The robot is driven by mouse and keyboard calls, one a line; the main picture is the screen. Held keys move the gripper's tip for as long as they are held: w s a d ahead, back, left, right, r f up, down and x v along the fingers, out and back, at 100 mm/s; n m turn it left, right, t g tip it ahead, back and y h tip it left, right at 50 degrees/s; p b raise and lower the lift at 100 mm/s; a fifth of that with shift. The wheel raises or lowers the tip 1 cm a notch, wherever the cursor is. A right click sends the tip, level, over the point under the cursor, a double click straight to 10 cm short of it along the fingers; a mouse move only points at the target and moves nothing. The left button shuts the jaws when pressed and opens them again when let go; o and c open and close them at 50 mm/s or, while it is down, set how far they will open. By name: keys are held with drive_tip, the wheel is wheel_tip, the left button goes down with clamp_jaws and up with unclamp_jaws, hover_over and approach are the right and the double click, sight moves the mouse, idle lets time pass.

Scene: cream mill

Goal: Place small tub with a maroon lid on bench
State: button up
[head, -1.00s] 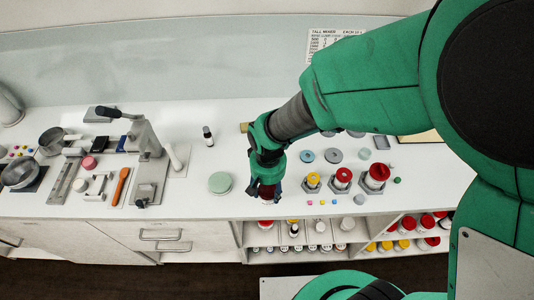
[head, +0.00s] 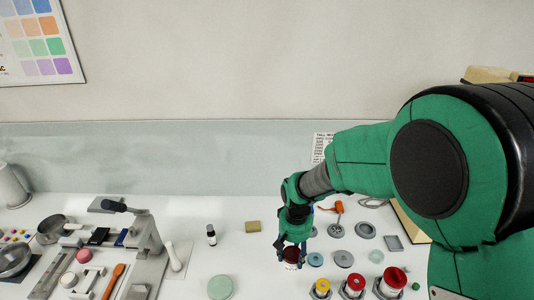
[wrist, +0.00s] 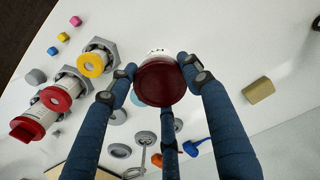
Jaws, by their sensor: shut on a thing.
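The small tub with a maroon lid (wrist: 160,82) is between the blue fingers of my gripper (wrist: 160,88) in the wrist view, lid toward the camera. A bit of its white side with dark print shows above the lid. In the head view the tub (head: 291,264) shows dark red under my gripper (head: 292,255), low over the white bench (head: 255,270). My gripper is shut on the tub. I cannot tell whether the tub's base touches the bench.
Right of the tub are grey and blue discs (head: 343,259) and yellow- and red-topped jars (head: 355,282) in hexagonal holders. A green round pad (head: 221,287), a small dark bottle (head: 211,235) and a tan block (head: 252,227) stand left. Bare bench lies between them.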

drive_tip(key=w+d+m+b, duration=0.1)
drive_tip(key=w+d, duration=1.1)
drive_tip(key=shift+d+r+b, duration=0.3)
drive_tip(key=shift+a, duration=0.1)
idle(0.4)
drive_tip(key=shift+n, duration=0.5)
drive_tip(key=s+a+p, duration=0.2)
drive_tip(key=s+a, duration=1.1)
drive_tip(key=shift+s+a+f+p, duration=0.1)
drive_tip(key=shift+a+f+p, duration=0.05)
drive_tip(key=shift+p, duration=0.25)
drive_tip(key=s+a+p, duration=0.1)
drive_tip(key=s+a, duration=0.2)
drive_tip(key=s, duration=0.3)
drive_tip(key=s+a+f+n+p, duration=0.1)
drive_tip(key=s+a, duration=0.2)
drive_tip(key=s, duration=0.4)
drive_tip(key=shift+s, duration=0.3)
drive_tip(key=w+a, duration=0.3)
drive_tip(key=w, duration=0.4)
drive_tip(key=w+a+f, duration=0.1)
drive_tip(key=w+a, duration=0.2)
drive_tip(key=w, duration=0.4)
drive_tip(key=shift+f+b, duration=0.2)
drive_tip(key=shift+b, duration=0.2)
drive_tip(key=shift+a, duration=0.15)
